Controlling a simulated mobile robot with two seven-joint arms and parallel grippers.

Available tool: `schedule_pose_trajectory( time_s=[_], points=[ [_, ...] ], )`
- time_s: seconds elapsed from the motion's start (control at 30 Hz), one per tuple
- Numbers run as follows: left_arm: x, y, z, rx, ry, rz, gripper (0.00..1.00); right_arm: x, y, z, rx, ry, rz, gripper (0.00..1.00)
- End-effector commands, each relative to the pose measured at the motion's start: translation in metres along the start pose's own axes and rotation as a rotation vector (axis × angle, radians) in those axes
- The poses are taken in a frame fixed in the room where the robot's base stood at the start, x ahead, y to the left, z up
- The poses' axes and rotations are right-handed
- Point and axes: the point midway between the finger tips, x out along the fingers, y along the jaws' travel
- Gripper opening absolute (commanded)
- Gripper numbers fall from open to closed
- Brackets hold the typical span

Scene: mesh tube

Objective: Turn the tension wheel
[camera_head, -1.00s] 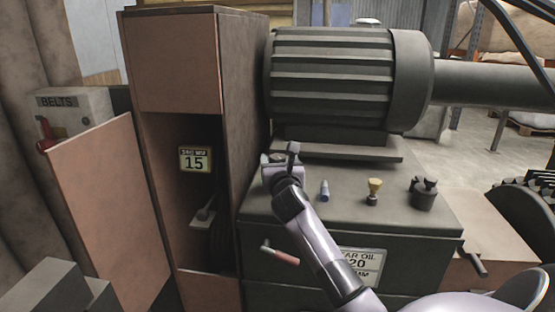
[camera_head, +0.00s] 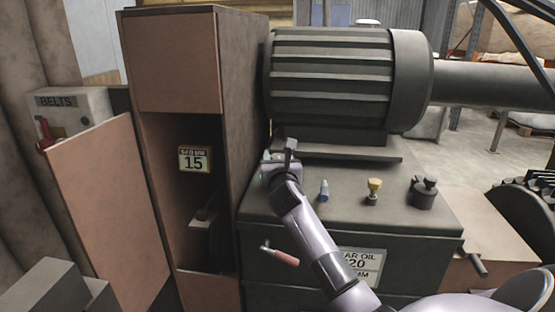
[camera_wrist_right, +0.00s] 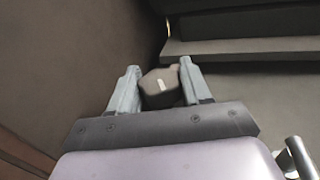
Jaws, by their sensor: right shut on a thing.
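My right gripper (camera_head: 278,162) is at the back left corner of the dark green machine housing (camera_head: 330,222), beside the tall cabinet. In the right wrist view its fingers (camera_wrist_right: 160,72) are shut on a dark, blocky knob (camera_wrist_right: 160,92) with a short white mark on top. This knob may be the tension wheel; no label shows on it. In the head view my gripper and wrist mostly hide it. My left gripper is not in view.
A ribbed motor (camera_head: 335,80) stands behind the gripper. The brown cabinet (camera_head: 175,60) rises close on the left, with a yellow sign reading 15 (camera_head: 195,160) and a lever (camera_head: 204,214) inside. A blue peg (camera_head: 324,190), a yellow cup (camera_head: 374,191) and a dark cap (camera_head: 424,192) stand to the right.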

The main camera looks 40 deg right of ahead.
Motion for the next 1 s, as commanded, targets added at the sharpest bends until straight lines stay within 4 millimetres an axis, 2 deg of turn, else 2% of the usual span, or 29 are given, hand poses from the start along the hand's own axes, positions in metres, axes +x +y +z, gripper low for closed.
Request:
schedule_pose_trajectory(
  time_s=[0.27,0.6,0.83,1.0],
  points=[
    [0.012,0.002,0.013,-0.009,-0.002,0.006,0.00,0.000,0.002,-0.005,0.006,0.001,-0.124,0.17],
    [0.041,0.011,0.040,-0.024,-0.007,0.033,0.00,0.000,0.003,-0.010,0.007,0.003,-0.411,0.17],
    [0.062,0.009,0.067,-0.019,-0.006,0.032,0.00,0.000,0.002,-0.007,0.005,0.002,-0.588,0.17],
    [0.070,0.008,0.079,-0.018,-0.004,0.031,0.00,0.000,0.002,-0.005,0.002,0.002,-0.682,0.17]
  ],
)
